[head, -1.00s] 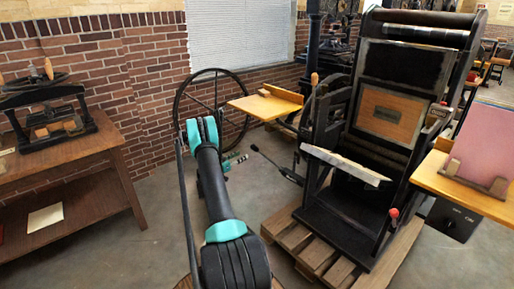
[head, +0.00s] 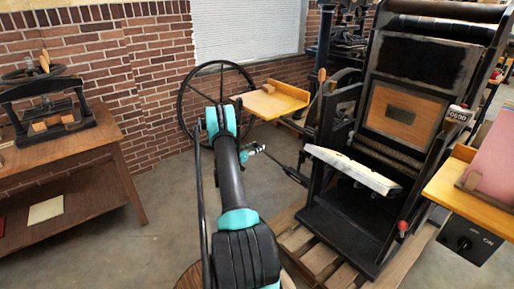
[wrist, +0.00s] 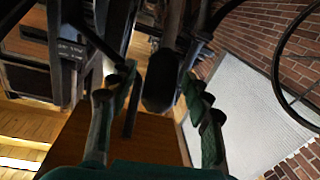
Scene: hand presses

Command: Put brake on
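The black hand press (head: 350,215) stands at the right on a wooden pallet. A thin black lever (head: 290,172) sticks out from its lower left side. No label shows whether this lever is the brake. My gripper (head: 254,150) is at the lever's outer end in the head view. In the wrist view my gripper (wrist: 160,105) is open, and a dark rounded lever end (wrist: 160,82) appears between its fingers with gaps on both sides. I cannot tell the depth between them. A red-tipped handle (head: 402,226) is at the press's lower right front.
A wooden side board (head: 270,104) juts out above my gripper, and a large flywheel (head: 183,112) is behind it. A control box with a knob (head: 468,241) hangs at the right. A table (head: 75,175) with a small press stands left. Floor between is clear.

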